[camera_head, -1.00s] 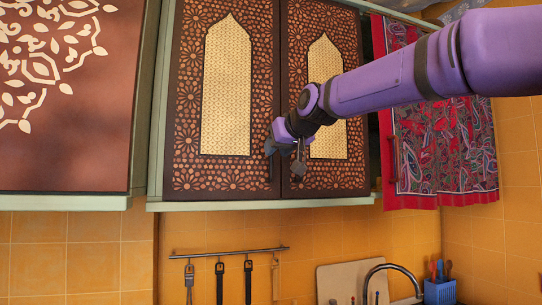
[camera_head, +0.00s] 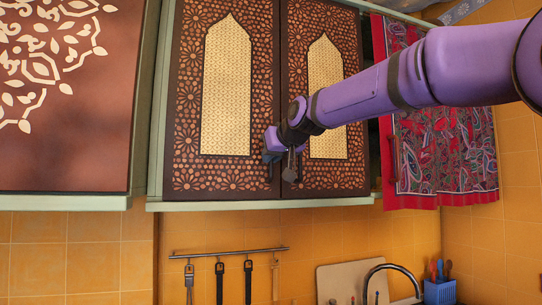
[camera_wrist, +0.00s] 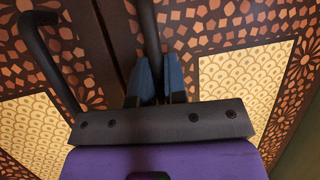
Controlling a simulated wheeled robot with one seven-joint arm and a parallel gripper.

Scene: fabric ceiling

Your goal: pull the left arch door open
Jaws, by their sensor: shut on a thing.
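The left arch door (camera_head: 187,100) is dark brown with an orange floral pattern and a pale arched panel; it looks flush with the right arch door (camera_head: 345,185). My gripper (camera_head: 275,153) is at the lower inner edge of the left door. The wrist view is turned over, so the left door is on its right side. There, the blue-tipped fingers of my gripper (camera_wrist: 160,78) are shut on the left door's dark bar handle (camera_wrist: 150,28), their tips on either side of it. The right door's handle (camera_wrist: 45,60) is free, across the seam.
A red patterned cloth (camera_head: 440,150) hangs right of the cabinet. A brown panel with a cream motif (camera_head: 70,150) is at the left. Below are a utensil rail (camera_head: 228,252), a faucet (camera_head: 385,267) and a blue utensil holder (camera_head: 440,291). My arm crosses before the right door.

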